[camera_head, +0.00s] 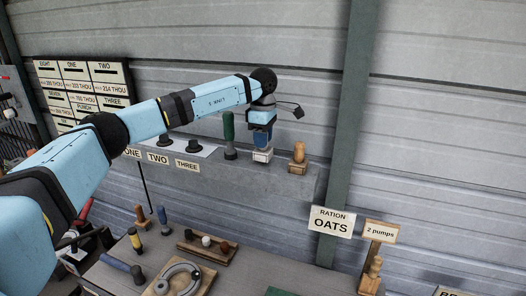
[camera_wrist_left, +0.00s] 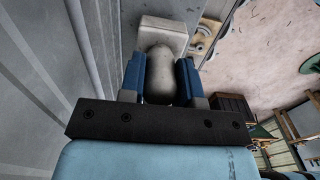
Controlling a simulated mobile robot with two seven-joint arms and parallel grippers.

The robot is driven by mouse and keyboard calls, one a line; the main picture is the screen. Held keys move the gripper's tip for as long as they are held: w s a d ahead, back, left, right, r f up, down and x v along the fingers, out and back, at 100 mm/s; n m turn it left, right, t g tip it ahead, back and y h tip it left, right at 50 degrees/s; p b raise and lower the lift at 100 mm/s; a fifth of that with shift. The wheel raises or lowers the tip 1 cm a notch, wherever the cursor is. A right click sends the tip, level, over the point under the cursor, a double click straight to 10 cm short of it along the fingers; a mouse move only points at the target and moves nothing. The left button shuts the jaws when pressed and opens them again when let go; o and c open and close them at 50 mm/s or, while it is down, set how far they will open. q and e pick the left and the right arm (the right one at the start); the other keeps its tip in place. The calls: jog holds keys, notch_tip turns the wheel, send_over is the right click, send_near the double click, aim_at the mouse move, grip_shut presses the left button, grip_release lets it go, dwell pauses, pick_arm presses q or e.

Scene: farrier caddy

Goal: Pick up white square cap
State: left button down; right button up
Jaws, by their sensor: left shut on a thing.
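My left gripper (camera_head: 262,138) reaches over the grey ledge and points down. It is shut on a pale, rounded knob, and blue fingers press both sides of it in the left wrist view (camera_wrist_left: 160,82). The knob (camera_wrist_left: 161,70) joins a white square block, which I take to be the white square cap (camera_wrist_left: 165,35). In the head view the white square cap (camera_head: 262,156) shows just below the fingers, at the ledge's front. I cannot tell whether it touches the ledge. My right gripper is not in view.
A green-handled tool (camera_head: 229,135) stands close left of the gripper, and a wooden-knobbed piece (camera_head: 298,155) stands to the right. The lower bench holds a horseshoe (camera_head: 180,278) and a small rack (camera_head: 206,252).

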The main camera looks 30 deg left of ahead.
pick_arm(q)
jog(key=shift+r, duration=0.15)
jog(key=shift+r+p, duration=0.45)
jog(key=shift+r, duration=0.2)
jog(key=shift+r+p, duration=1.15)
jog(key=shift+r, duration=0.7)
jog(key=shift+f, duration=0.1)
